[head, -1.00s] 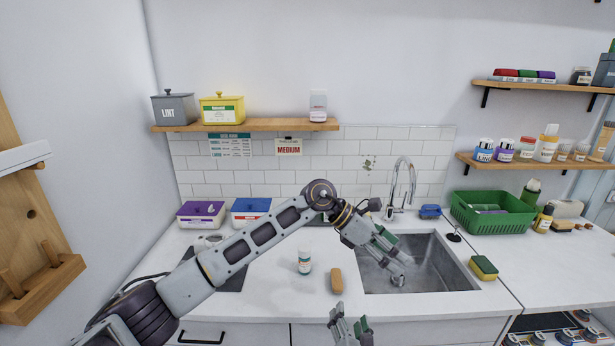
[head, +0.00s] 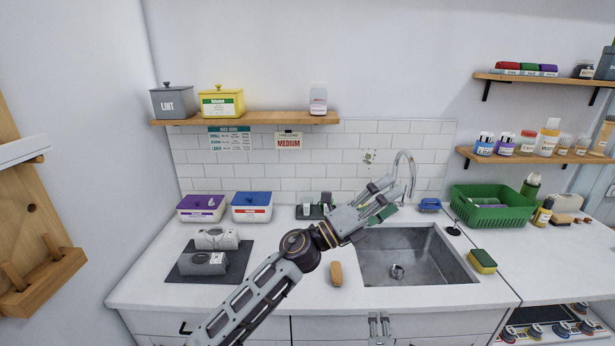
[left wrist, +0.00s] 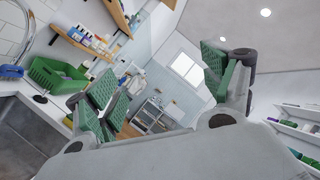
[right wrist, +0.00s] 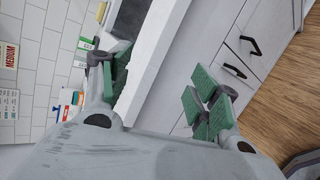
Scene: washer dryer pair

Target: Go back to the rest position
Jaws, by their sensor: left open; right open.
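My left gripper (head: 382,202) is open and empty above the back left edge of the sink, left of the faucet. Its green finger pads show apart in the left wrist view (left wrist: 165,85), with nothing between them. My right gripper (head: 380,325) is low in front of the counter's front edge, below the sink. In the right wrist view (right wrist: 160,90) its green pads are spread with nothing held, and the counter edge and cabinet fronts lie beyond.
The sink (head: 415,262) lies right of centre, with the faucet (head: 404,178) behind. A brown brush or bar (head: 336,274), a green-yellow sponge (head: 482,261), a green basket (head: 494,207) and a dark mat (head: 208,272) are on the counter. The wall shelf (head: 250,122) hangs above.

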